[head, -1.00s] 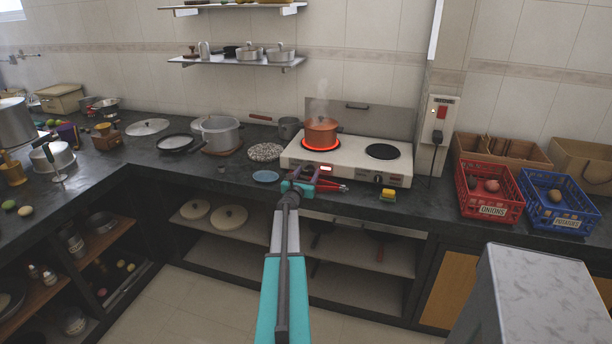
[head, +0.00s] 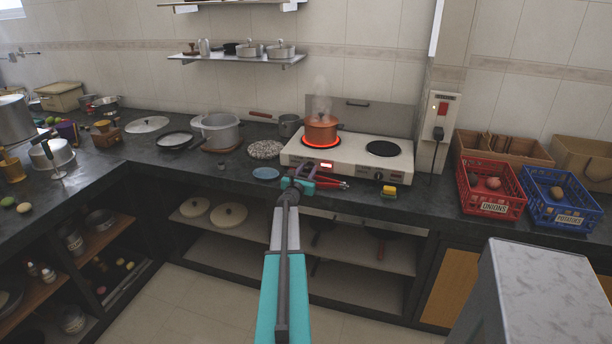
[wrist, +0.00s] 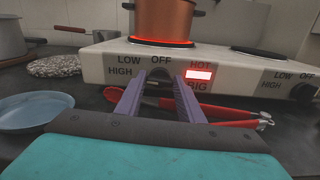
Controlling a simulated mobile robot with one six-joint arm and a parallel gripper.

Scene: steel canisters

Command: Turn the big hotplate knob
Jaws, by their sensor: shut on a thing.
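The white hotplate (head: 350,158) stands on the dark counter. Its big burner (head: 321,141) glows red under a steaming copper pot (head: 320,127); the pot also shows in the wrist view (wrist: 166,18). In the wrist view the big knob (wrist: 159,73) is on the front panel, under the words LOW, OFF and HIGH. A lit HOT lamp (wrist: 199,75) is right of it, above the word BIG. My gripper (wrist: 157,82) is shut on the big knob, a purple finger at each side; the fingers partly hide it. In the head view my gripper (head: 304,171) is at the hotplate's front left.
Red-handled tools (wrist: 215,108) lie on the counter under my fingers. A blue dish (wrist: 33,112) is at left. The small burner (head: 382,149) is dark, its knob (wrist: 304,91) at right. A yellow sponge (head: 389,190) lies in front. Crates (head: 490,190) stand further right.

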